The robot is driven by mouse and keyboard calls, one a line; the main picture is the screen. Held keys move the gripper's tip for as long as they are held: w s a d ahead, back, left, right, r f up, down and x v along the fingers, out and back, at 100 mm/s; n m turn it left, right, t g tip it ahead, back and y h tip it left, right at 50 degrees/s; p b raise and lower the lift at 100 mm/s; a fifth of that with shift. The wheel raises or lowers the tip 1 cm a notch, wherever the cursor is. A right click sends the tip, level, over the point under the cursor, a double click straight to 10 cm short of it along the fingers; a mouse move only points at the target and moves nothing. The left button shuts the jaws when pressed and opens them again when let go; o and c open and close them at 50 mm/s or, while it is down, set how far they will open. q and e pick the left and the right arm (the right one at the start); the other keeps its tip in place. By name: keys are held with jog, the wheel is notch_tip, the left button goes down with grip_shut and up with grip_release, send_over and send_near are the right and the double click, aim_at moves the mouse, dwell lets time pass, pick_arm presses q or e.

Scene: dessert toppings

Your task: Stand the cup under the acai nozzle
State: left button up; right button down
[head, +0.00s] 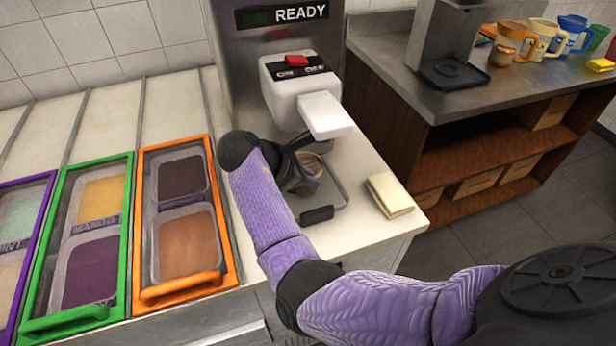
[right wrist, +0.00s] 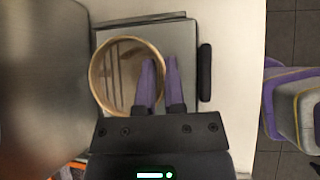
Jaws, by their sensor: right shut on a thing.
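The cup (head: 313,167) is brownish with a round rim. It is under or close to the white dispenser head (head: 290,98), partly hidden by my right arm in the head view. My right gripper (head: 302,172) is shut on the cup's wall. In the right wrist view the cup (right wrist: 122,70) appears upright and open, with one finger of the gripper (right wrist: 159,70) over its inside and the other outside the rim. A grey drip tray (head: 330,191) lies below; I cannot tell whether the cup touches it. The nozzle itself is hidden. My left gripper is not in view.
A red switch (head: 296,60) marked ON and OFF sits on the dispenser. A folded cream cloth (head: 390,195) lies right of the tray. Framed topping bins (head: 185,220) stand left. Mugs (head: 545,38) and another machine (head: 440,40) stand on the right counter.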

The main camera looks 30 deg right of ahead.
jog(key=c, duration=0.7)
grip_release()
jog(key=p+v, duration=0.1)
jog(key=v, duration=0.2)
jog(key=shift+w+a+r, duration=0.1)
jog(key=shift+r, duration=0.25)
jog(key=a, duration=1.1)
jog(key=shift+w+a+f, duration=0.25)
jog(key=shift+a+f, duration=0.1)
jog(key=shift+a, duration=0.05)
